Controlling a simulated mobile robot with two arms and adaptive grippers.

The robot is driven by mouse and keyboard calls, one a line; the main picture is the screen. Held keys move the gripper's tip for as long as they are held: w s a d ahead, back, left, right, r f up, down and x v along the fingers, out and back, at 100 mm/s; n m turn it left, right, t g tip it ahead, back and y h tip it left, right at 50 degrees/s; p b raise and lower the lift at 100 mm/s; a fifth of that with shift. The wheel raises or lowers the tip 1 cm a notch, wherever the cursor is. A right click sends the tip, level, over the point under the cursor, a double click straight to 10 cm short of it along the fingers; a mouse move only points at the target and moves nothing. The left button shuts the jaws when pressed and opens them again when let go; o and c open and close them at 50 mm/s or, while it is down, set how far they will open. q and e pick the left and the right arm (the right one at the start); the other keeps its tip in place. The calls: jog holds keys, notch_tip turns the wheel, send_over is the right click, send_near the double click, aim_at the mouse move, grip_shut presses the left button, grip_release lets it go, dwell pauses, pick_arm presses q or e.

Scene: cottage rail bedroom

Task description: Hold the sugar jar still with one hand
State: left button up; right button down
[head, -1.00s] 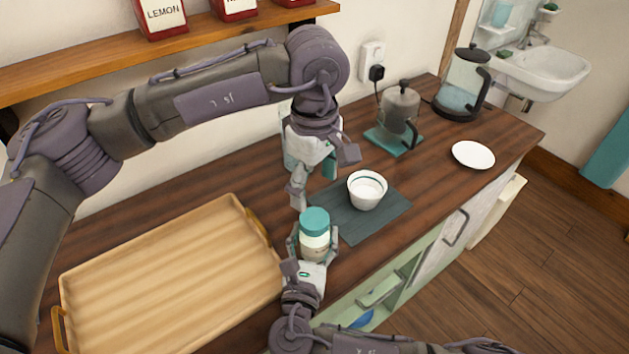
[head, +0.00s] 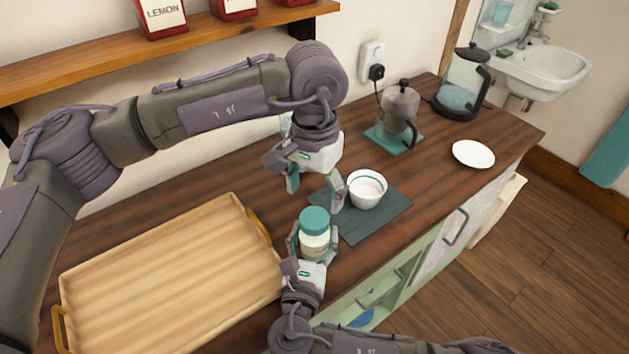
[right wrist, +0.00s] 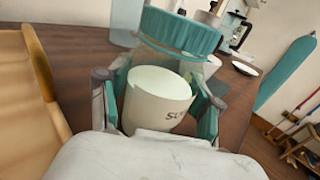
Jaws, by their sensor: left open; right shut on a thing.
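The sugar jar (head: 314,236) is clear with a teal lid (head: 314,220) and a pale label. It stands upright near the counter's front edge, and the lid is on. My right gripper (head: 309,250) is shut around the jar's body from the front. In the right wrist view the jar's label (right wrist: 157,101) with "SU" showing sits between the fingers, below the lid (right wrist: 182,30). My left gripper (head: 314,190) is open and empty, above and behind the jar, pointing down with its fingers apart.
A white cup (head: 367,190) stands on a dark mat (head: 378,222) right of the jar. A wooden tray (head: 165,275) lies at left. A French press (head: 400,108), a kettle (head: 463,85) and a white plate (head: 473,154) stand farther right.

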aim_at(314, 217)
pick_arm(q)
notch_tip(314, 217, down, 6)
dwell(0.4)
